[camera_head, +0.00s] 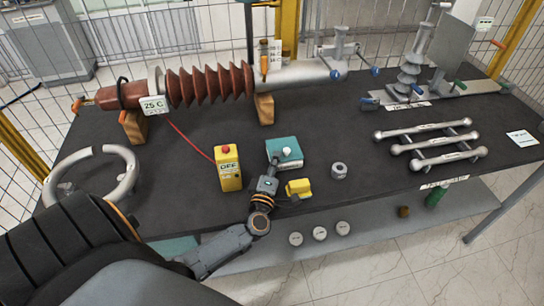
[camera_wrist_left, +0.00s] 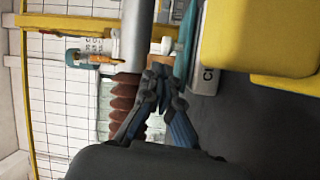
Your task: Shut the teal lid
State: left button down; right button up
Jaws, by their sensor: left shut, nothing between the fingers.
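The teal lid (camera_head: 283,147) tops a small box on the dark table, near the middle of the head view. It has a pale round knob, and it looks flat or nearly flat; I cannot tell if a gap is left. My left gripper (camera_head: 274,162) reaches from the front to the lid's left front part, with its fingers together and empty. In the left wrist view the fingertips (camera_wrist_left: 158,72) are close to the teal lid's edge (camera_wrist_left: 187,38); contact is unclear. My right gripper is in neither view.
A yellow box with a red button (camera_head: 228,168) stands left of the teal-lidded box. A yellow block (camera_head: 298,187) sits close to my gripper's right, and a grey metal ring (camera_head: 339,170) lies beyond it. A brown ribbed bushing (camera_head: 210,85) lies behind. Some table between is clear.

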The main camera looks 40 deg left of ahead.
pick_arm(q)
jog(key=shift+x, duration=1.5)
jog(key=shift+d, duration=0.1)
jog(key=shift+s+d+p, duration=0.45)
jog(key=shift+d, duration=0.3)
jog(key=shift+s+d+f, duration=0.1)
jog(key=shift+f, duration=0.05)
